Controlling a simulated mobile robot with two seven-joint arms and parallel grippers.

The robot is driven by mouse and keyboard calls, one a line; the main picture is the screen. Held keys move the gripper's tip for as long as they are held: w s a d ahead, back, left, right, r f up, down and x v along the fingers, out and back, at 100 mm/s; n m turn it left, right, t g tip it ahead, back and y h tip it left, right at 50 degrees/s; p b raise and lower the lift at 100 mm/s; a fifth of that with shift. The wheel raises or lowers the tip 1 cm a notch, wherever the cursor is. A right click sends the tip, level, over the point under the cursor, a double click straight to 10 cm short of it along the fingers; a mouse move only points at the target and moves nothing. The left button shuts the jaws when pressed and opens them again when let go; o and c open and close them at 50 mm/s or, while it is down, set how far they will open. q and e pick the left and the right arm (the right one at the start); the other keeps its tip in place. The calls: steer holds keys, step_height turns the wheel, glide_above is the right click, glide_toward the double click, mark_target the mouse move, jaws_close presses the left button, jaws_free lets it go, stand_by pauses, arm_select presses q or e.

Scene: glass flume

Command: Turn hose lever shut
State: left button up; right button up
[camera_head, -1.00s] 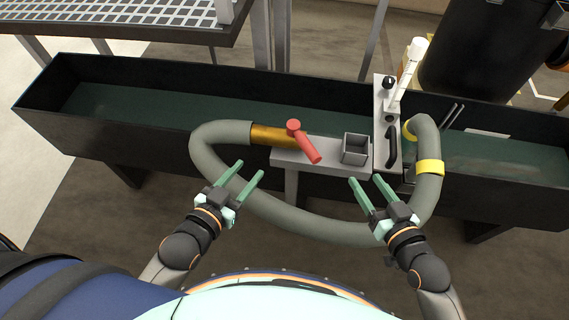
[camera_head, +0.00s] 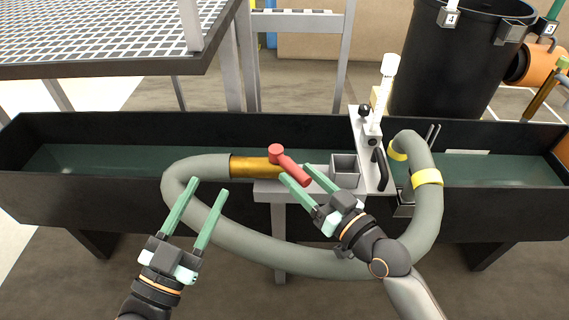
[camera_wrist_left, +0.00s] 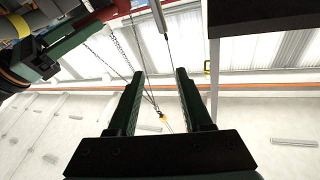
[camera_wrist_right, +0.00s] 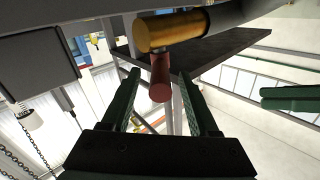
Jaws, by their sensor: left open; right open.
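The red hose lever (camera_head: 290,167) sits on the brass valve (camera_head: 254,166) at the end of the grey hose (camera_head: 195,168). Its handle slants down to the right in the head view. My right gripper (camera_head: 298,176) is open, with its fingertips close to the lever's handle. In the right wrist view the lever (camera_wrist_right: 160,78) appears between the open fingers, beyond them, with the brass valve (camera_wrist_right: 172,30) behind it. I cannot tell whether a finger touches it. My left gripper (camera_head: 208,188) is open and empty, in front of the hose's left bend.
A grey shelf (camera_head: 310,187) carries the valve and a small square box (camera_head: 345,170). A plate with a black handle and white-topped post (camera_head: 382,90) stands right of it. The dark flume (camera_head: 60,200) runs across.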

mark_target(284, 160)
steer(key=x, duration=0.4)
steer(key=shift+w+a+b, duration=0.1)
steer(key=shift+a+b, duration=0.1)
steer(key=shift+b, duration=0.15)
arm_select(q)
steer(key=shift+s+d+r+m+t+h, duration=0.1)
steer(key=shift+s+r+m+t+h, duration=0.25)
steer(key=shift+r, duration=0.45)
steer(key=shift+s+d+r+m+t+h, duration=0.1)
steer(key=shift+s+r+m+t+h, duration=0.2)
steer(key=shift+r, duration=0.55)
steer(key=shift+s+r+m+t+h, duration=0.25)
steer(key=shift+r+h, duration=0.1)
steer(key=shift+r, duration=0.45)
arm_select(e)
steer(key=shift+w+a, duration=0.35)
steer(key=shift+w, duration=0.1)
steer(key=shift+c, duration=0.4)
steer(key=shift+s+d+r, duration=0.1)
jaws_close()
arm_select(q)
steer(key=shift+s+d+r, duration=0.1)
steer(key=shift+s+d, duration=0.1)
arm_select(e)
steer(key=shift+r, duration=0.1)
